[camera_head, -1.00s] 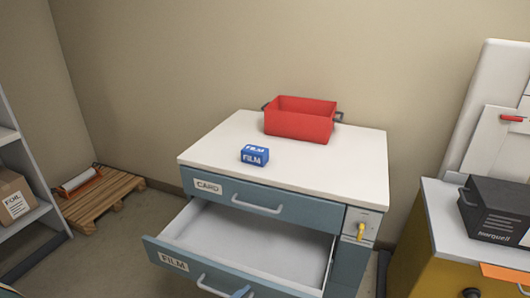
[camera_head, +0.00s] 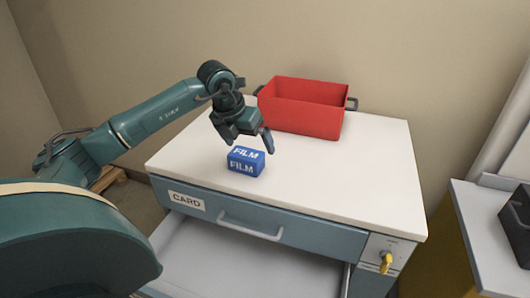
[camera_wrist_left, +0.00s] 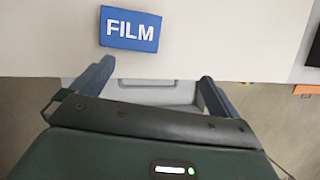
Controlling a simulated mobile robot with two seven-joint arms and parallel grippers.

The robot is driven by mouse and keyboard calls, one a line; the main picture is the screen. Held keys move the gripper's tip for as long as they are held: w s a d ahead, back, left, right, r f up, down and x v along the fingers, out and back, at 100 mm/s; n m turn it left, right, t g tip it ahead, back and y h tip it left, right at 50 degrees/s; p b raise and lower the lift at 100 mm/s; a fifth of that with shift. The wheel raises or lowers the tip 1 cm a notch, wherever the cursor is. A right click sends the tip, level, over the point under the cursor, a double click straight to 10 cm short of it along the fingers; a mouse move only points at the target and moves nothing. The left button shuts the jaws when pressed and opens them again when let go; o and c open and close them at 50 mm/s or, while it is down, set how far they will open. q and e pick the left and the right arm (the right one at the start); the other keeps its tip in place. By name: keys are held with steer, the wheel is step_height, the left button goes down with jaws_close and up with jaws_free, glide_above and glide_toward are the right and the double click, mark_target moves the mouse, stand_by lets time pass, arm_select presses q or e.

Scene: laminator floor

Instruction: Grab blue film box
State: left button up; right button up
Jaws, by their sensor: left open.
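The blue film box (camera_head: 246,162) with white FILM lettering sits on the white cabinet top, near its front edge. My left gripper (camera_head: 249,145) is open and empty, just above and behind the box in the head view. In the left wrist view the box (camera_wrist_left: 130,29) lies beyond the two spread fingers (camera_wrist_left: 153,78), nearer the left one. No contact between fingers and box shows. My right gripper is not in either view.
A red bin (camera_head: 304,108) with dark handles stands behind the box on the cabinet top (camera_head: 365,178). A drawer (camera_head: 240,265) hangs open below the CARD drawer (camera_head: 262,222). The cabinet top's right side is clear. A dark box (camera_head: 517,222) stands on a unit at the right.

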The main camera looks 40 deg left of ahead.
mark_target(245, 154)
arm_select(q)
steer(key=shift+n+y, duration=0.3)
steer(key=shift+y, duration=0.5)
steer(key=w+a+f, duration=0.1)
steer(key=a+f, duration=0.1)
steer(key=w+a+f, duration=0.2)
steer(key=shift+w+a+f+p, duration=0.15)
steer(key=shift+p, duration=0.15)
steer(key=shift+s+p+x, duration=0.15)
steer(key=shift+p+x, duration=0.1)
steer(key=shift+x, duration=1.3)
steer(key=shift+s+p+x, duration=0.15)
steer(key=shift+p+x, duration=0.1)
steer(key=shift+x, duration=1.3)
steer(key=shift+a+f, duration=0.1)
steer(key=c, duration=1)
